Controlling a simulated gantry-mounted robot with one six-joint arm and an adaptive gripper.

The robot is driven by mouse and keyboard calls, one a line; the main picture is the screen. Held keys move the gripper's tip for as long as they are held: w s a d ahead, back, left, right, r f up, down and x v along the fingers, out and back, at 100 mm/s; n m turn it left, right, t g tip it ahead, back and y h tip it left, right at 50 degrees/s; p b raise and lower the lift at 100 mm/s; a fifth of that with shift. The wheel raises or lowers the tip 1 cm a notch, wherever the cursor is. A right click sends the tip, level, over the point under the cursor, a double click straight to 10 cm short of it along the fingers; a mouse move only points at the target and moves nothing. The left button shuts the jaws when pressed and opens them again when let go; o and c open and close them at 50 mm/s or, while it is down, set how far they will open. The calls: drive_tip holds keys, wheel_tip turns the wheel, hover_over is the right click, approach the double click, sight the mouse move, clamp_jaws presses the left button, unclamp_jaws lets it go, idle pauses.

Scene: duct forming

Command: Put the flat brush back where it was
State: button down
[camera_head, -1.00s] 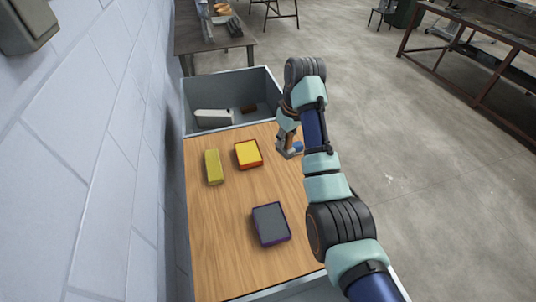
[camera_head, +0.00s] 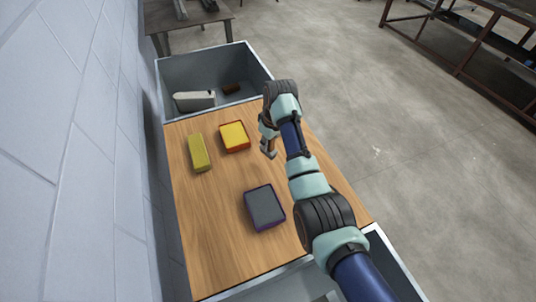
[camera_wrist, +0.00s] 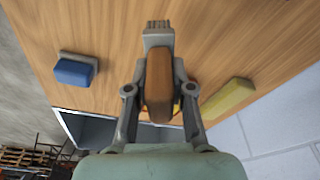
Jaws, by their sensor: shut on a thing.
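My gripper (camera_wrist: 158,88) is shut on a flat brush (camera_wrist: 158,80) with a brown handle and a grey end with a ridged tip. The gripper points down over the right part of the wooden board in the head view (camera_head: 268,153), to the right of the red-and-yellow box. I cannot tell whether the brush touches the board. The arm hides part of the board's right side.
On the board (camera_head: 205,240) are a yellow bar (camera_head: 200,153), a red-and-yellow box (camera_head: 234,137) and a purple-edged grey box (camera_head: 265,207). A blue block with a grey base (camera_wrist: 76,70) shows in the wrist view. A grey bin (camera_head: 165,75) behind holds a white item (camera_head: 194,100) and a brown item (camera_head: 231,89).

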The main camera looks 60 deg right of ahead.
sight(268, 153)
drive_tip(key=shift+f+b, duration=0.65)
drive_tip(key=shift+f, duration=2.15)
drive_tip(key=shift+f, duration=0.15)
drive_tip(key=c, duration=1)
unclamp_jaws()
drive_tip(key=r+p, duration=0.1)
drive_tip(key=r, duration=0.3)
drive_tip(key=s+r+p, duration=0.1)
drive_tip(key=r, duration=0.3)
drive_tip(key=s+r+p, duration=0.1)
drive_tip(key=r, duration=0.3)
drive_tip(key=shift+a+r, duration=0.1)
drive_tip(key=shift+a, duration=0.25)
